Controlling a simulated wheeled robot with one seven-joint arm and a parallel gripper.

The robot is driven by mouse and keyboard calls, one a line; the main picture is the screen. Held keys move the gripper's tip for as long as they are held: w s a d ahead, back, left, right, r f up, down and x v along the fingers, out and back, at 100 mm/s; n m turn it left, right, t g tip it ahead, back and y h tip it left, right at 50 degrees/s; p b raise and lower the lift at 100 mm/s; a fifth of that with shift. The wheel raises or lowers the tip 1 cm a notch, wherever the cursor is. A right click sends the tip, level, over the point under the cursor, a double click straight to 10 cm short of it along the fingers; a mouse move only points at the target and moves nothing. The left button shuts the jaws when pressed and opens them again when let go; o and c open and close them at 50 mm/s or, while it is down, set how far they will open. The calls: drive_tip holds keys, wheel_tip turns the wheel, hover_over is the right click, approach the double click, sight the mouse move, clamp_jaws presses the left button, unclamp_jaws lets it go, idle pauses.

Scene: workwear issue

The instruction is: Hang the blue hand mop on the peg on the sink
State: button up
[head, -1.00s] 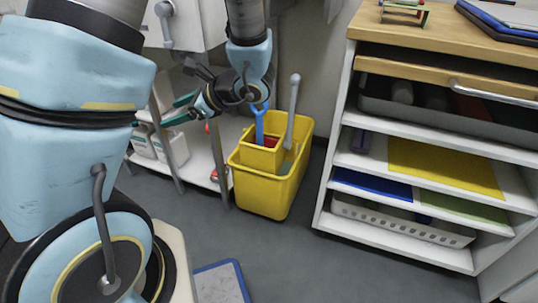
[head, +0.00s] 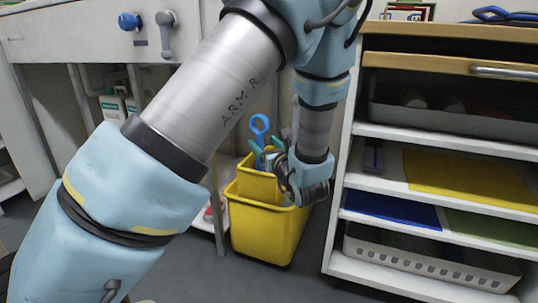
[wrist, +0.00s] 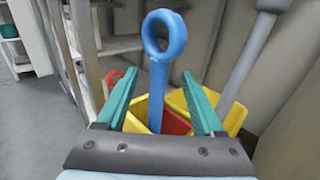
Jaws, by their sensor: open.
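The blue hand mop (head: 259,131) stands upright in the yellow bucket (head: 262,232), its ring-ended handle above the rim; its lower end is hidden in the head view. In the wrist view its blue handle (wrist: 158,80) runs between the two teal fingers, with the ring above their tips. My gripper (wrist: 160,74) is open, with gaps on both sides of the handle. In the head view my gripper (head: 265,146) reaches in from the right, low over the bucket. The white sink (head: 85,35) is at upper left, with a blue peg (head: 129,21) and a grey peg (head: 167,35) on its front.
A grey handle (wrist: 240,60) leans out of the bucket, right of the mop. Something red (wrist: 175,121) lies inside the bucket. An open shelf unit (head: 425,137) with trays and coloured sheets stands close on the right. Pipes and bottles (head: 114,106) are under the sink.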

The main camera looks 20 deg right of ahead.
drive_tip(key=w+b, duration=0.2)
drive_tip(key=w, duration=0.5)
drive_tip(key=shift+a, duration=0.15)
drive_tip(key=shift+s, duration=0.1)
clamp_jaws()
idle(0.5)
idle(0.3)
drive_tip(key=shift+w+d+r+p, duration=0.2)
drive_tip(key=shift+w+d+p, duration=0.15)
drive_tip(key=shift+w+d, duration=0.25)
